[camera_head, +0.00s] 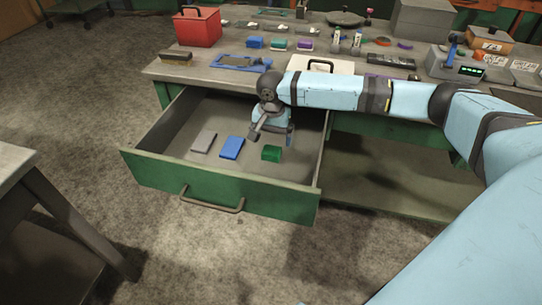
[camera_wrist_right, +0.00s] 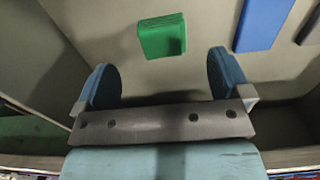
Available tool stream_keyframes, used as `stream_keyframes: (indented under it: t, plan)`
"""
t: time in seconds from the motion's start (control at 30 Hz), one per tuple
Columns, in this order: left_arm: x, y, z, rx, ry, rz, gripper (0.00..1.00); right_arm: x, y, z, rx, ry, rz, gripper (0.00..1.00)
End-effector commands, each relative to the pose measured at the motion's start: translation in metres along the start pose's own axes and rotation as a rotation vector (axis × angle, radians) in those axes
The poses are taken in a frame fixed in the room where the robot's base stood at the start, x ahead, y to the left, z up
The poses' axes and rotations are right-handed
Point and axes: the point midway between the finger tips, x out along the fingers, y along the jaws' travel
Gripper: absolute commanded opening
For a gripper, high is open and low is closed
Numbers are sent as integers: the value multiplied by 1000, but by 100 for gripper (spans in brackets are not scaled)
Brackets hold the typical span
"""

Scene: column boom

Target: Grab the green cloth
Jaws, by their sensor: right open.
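The green cloth (camera_head: 271,153) is a small folded block lying on the floor of the open drawer (camera_head: 222,184), toward its right side. My right gripper (camera_head: 271,136) is above the drawer, just behind and over the cloth. In the right wrist view the green cloth (camera_wrist_right: 162,35) lies beyond the two blue fingers of the right gripper (camera_wrist_right: 162,72), roughly centred between them. The fingers are spread apart with nothing between them. My left gripper is not in view.
A blue folded cloth (camera_head: 231,148) and a grey one (camera_head: 203,141) lie left of the green one in the drawer. The workbench (camera_head: 300,72) above holds a red box (camera_head: 197,27) and many tools. Another table (camera_head: 14,158) stands at the left.

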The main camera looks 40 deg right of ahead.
Motion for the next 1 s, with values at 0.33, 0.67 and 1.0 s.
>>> stream_keyframes:
  t: [0.33,0.67,1.0]
  plan:
    - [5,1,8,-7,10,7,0,36,-1,-4,0,2,-1,96]
    - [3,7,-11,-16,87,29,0,69,-2,-8,-1,2,-1,96]
    - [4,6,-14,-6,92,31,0,69,-2,-8,-1,2,-2,64]
